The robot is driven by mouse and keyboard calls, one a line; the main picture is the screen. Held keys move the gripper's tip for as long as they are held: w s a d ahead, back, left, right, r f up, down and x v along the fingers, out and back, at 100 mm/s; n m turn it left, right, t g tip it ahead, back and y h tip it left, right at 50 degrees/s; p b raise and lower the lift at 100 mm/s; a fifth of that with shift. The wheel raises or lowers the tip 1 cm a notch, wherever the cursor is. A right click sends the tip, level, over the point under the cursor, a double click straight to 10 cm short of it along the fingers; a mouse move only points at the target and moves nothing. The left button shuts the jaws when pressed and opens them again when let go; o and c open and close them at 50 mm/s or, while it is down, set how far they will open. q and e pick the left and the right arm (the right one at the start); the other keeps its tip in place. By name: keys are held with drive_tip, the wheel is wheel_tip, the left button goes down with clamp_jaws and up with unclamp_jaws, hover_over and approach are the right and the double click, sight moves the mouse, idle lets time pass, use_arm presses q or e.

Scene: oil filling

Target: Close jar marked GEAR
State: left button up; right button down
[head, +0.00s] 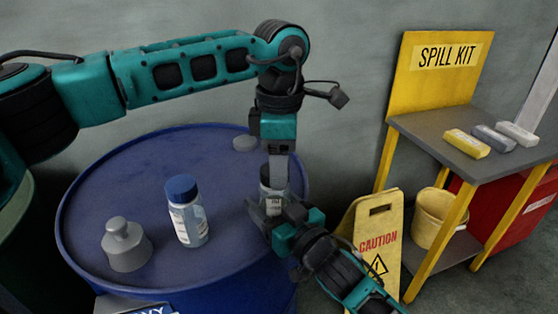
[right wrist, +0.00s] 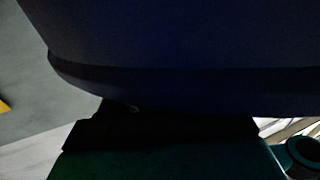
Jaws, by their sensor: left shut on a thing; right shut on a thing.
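A small jar (head: 273,203) with a white label stands upright near the right edge of a blue drum top (head: 225,175) in the head view. Its label lettering is too small to read for sure. My left gripper (head: 275,184) points straight down over the jar's top and is shut on its dark lid, which its fingers partly hide. My right gripper (head: 265,214) comes in low from the lower right and is shut around the jar's lower body. The right wrist view shows mostly a dark blue surface close up, and the jar cannot be made out there.
A blue-capped bottle (head: 187,212) and a grey knobbed item (head: 126,245) stand left on the drum top. A flat grey disc (head: 245,143) lies at its back. A yellow caution sign (head: 377,240) and a spill kit stand (head: 440,130) are on the right.

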use_arm(q)
drive_tip(key=m, duration=0.5)
drive_tip(key=shift+s+m, duration=0.25)
drive_tip(key=shift+m, duration=0.15)
drive_tip(key=m, duration=0.5)
drive_tip(key=shift+s+a+m, duration=0.1)
drive_tip(key=shift+a+m, duration=0.15)
drive_tip(key=shift+m, duration=0.05)
drive_tip(key=m, duration=0.5)
drive_tip(key=shift+s+a, duration=0.1)
drive_tip(key=shift+a, duration=0.1)
drive_tip(key=m, duration=0.6)
drive_tip(key=shift+a, duration=0.2)
drive_tip(key=o, duration=1)
drive_tip(key=shift+r, duration=2.25)
drive_tip(key=shift+c, duration=0.2)
